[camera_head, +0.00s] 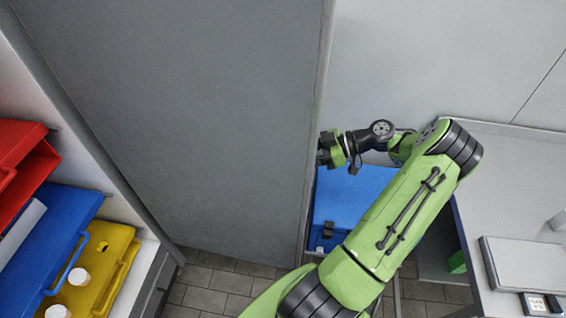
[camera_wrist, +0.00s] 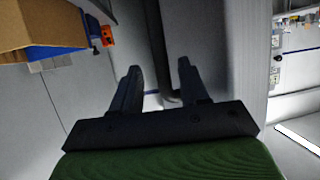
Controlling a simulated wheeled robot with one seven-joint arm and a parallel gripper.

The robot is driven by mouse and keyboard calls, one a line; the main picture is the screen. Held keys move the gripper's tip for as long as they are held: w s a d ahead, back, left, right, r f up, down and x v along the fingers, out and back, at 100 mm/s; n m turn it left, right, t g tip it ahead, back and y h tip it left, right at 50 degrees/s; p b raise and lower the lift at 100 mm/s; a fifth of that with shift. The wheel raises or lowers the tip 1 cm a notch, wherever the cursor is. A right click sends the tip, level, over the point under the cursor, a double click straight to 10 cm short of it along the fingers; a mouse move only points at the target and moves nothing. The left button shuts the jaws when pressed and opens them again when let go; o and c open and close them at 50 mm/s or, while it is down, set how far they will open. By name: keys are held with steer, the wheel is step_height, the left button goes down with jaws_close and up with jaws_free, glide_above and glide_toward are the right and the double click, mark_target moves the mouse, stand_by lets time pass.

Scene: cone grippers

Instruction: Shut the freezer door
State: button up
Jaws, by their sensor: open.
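A tall grey panel (camera_head: 190,110), which looks like the freezer door, fills the middle of the head view. It stands open at an angle to the bin cabinet on the left, though its hinge is hidden. My gripper (camera_head: 328,150) is at the panel's right edge; whether it touches is unclear. In the wrist view my gripper (camera_wrist: 160,68) has its two dark fingers apart. A dark upright bar (camera_wrist: 156,45), perhaps the door's handle or edge, shows between and beyond the fingers. I cannot tell whether it lies within their reach.
A red bin (camera_head: 25,150), a blue bin (camera_head: 70,215) and a yellow bin (camera_head: 105,255) sit at the left. A blue box (camera_head: 350,190) stands behind my arm. A grey table (camera_head: 500,190) is at the right. Tiled floor (camera_head: 215,285) shows below the panel.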

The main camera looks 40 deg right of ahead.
steer(key=x, duration=0.5)
steer(key=shift+a+f, duration=0.1)
steer(key=shift+a, duration=0.15)
jaws_close()
